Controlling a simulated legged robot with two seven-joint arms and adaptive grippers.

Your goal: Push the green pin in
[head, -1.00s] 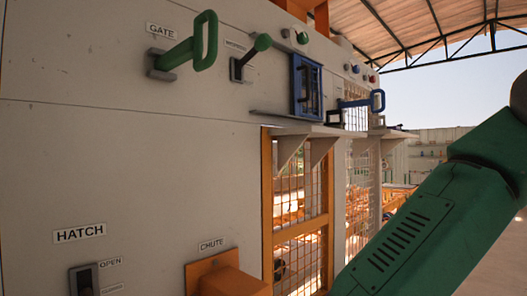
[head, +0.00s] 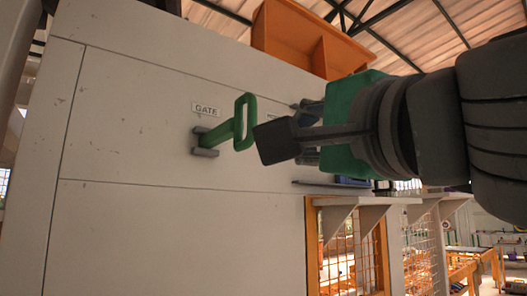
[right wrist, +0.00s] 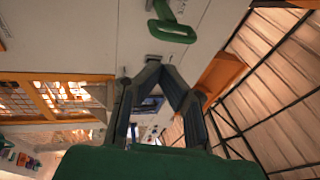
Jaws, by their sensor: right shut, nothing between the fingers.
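The green pin (head: 243,122), with a loop handle, sticks out of a grey bracket on the pale panel, below and right of the GATE label (head: 206,109). My right gripper (head: 262,143) comes in from the right with its fingertips just right of the loop. It looks close but apart, though the depth gap is hard to judge. In the right wrist view the green handle (right wrist: 172,32) lies beyond the fingertips (right wrist: 163,64), which are together with nothing between them. My left gripper is not in view.
An orange bin (head: 305,38) sits on top of the panel. My right arm hides most controls right of the pin. A grey shelf (head: 370,200) with brackets and an orange-framed mesh window (head: 345,250) are lower right. The panel below the pin is bare.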

